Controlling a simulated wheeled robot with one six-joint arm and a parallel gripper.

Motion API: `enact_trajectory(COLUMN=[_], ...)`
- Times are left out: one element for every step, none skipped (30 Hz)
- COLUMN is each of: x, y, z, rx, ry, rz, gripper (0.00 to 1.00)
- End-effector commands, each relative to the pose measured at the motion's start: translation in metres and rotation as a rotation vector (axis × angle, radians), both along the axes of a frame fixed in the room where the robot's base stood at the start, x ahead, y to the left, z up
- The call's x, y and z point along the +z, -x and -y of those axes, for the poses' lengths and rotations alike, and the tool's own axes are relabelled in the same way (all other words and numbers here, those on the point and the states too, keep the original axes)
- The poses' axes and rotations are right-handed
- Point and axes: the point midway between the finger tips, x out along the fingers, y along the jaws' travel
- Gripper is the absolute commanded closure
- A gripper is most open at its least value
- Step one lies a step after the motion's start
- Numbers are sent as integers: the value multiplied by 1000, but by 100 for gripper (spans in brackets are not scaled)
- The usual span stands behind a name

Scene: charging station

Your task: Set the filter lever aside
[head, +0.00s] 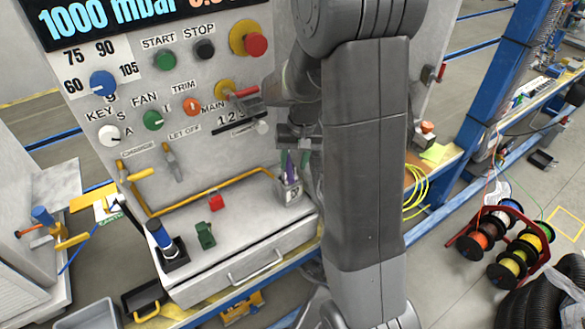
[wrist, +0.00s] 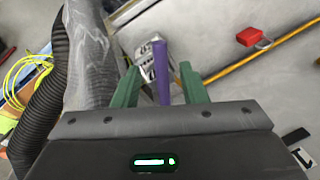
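A purple bar (head: 290,166) stands upright at the grey cup (head: 291,192) on the right of the cabinet top. In the wrist view, the purple bar (wrist: 161,72) shows between my two green fingers, with a gap on each side. My gripper (head: 294,158) points down just above the cup with its fingers apart; it also shows in the wrist view (wrist: 160,72). Nothing is clamped. No part carries a readable filter label, so I cannot tell for sure that the purple bar is the filter lever. The bar's lower end is hidden by the cup.
The control panel (head: 180,80) rises at the back. Bare top lies between the blocks and cup.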

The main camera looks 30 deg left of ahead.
Motion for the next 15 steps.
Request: enact_trajectory(x=[-9,-14,-19,-22,-25,-29,-31,-33,-34,-35,-36,-36,-36,-37,-36], y=[2,2,3,3,3,3,3,3,3,3,3,3,3,3,3], z=[0,-1,-2,-2,-3,-3,-3,-4,-4,-4,-4,-4,-4,-4,-4], rx=[2,2,2,2,2,2,2,2,2,2,2,2,2,1,1], ry=[4,3,3,2,2,2,2,2,1,1,1,-1,-1,-1,-1], rz=[-3,-2,-2,-2,-1,-1,-1,-1,0,1,1,1,1,1,1], gripper=[61,61,61,61,61,61,61,61,61,61,61,61,61,61,61])
